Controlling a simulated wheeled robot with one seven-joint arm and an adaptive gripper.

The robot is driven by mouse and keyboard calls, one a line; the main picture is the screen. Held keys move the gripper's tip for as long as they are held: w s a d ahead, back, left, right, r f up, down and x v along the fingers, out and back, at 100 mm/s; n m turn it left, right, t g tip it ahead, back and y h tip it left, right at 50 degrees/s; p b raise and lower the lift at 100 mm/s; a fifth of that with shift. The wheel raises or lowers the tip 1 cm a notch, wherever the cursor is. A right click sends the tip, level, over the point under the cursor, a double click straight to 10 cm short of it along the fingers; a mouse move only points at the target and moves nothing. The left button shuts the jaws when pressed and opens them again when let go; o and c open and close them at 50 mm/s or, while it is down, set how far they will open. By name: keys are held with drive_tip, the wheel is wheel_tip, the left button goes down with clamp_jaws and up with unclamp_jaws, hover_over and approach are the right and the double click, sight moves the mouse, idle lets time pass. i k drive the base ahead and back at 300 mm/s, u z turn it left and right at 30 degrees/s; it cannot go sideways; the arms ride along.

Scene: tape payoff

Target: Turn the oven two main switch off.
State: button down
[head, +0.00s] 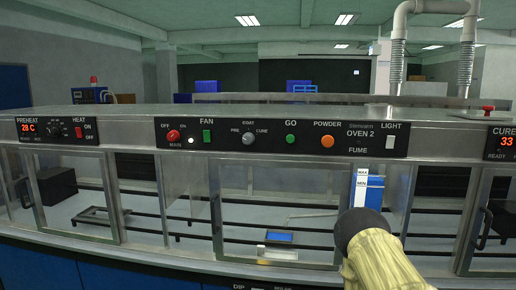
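The oven two control panel (285,139) runs along the steel front at the middle of the head view. The main switch (173,136) is a red rotary knob at the panel's left end, marked OFF on its left and ON on its right. Its exact pointer direction is too small to tell. A small white lamp (191,140) beside it looks lit. Part of my arm, in a yellowish cover with a dark round end, shows at the lower right, below and well right of the switch. No gripper fingers show.
The preheat panel (57,130) is left; the cure panel (500,143) is right. Glass-fronted chambers lie below.

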sight(173, 135)
drive_tip(key=u, duration=1.9)
drive_tip(key=i, duration=0.55)
drive_tip(key=z, duration=1.7)
